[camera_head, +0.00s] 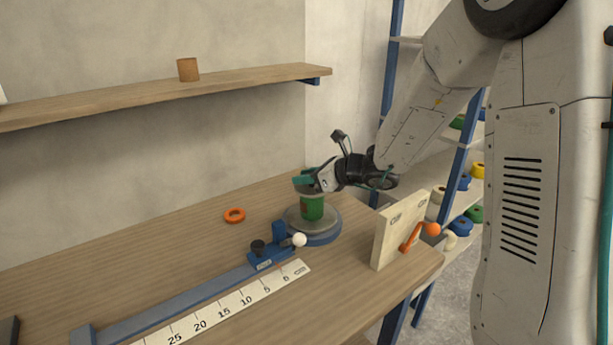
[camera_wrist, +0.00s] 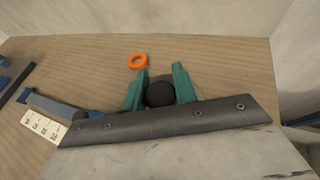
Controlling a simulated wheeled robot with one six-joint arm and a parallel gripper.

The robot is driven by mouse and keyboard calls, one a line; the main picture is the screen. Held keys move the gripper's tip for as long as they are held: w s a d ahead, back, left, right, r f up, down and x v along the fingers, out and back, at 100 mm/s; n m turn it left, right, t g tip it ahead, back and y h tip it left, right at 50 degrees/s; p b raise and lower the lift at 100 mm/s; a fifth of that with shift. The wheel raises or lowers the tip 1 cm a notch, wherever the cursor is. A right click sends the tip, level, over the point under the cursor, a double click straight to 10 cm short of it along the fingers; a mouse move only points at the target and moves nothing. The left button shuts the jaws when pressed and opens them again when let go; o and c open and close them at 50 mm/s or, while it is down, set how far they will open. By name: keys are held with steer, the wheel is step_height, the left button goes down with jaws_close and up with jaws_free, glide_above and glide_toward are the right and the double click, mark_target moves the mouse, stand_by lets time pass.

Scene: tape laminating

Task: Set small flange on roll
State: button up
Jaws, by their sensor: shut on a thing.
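A green roll (camera_head: 312,208) stands upright on a round grey turntable with a blue base (camera_head: 322,238). My gripper (camera_head: 304,181) is right above the roll, its green fingertips close to the roll's top. In the wrist view my gripper (camera_wrist: 159,90) is shut on a dark round piece (camera_wrist: 160,94), seemingly the small flange. In the head view the fingers hide this piece, and I cannot tell whether it touches the roll. The roll is not clearly visible in the wrist view.
An orange ring (camera_head: 234,215) lies on the table left of the turntable; it also shows in the wrist view (camera_wrist: 138,61). A blue slide with a white ball knob (camera_head: 299,240) and a ruler (camera_head: 232,302) lie in front. An upright board (camera_head: 392,232) with an orange handle stands right.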

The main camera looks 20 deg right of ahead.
steer(key=shift+f, duration=0.1)
steer(key=shift+f, duration=0.15)
steer(key=o, duration=1.1)
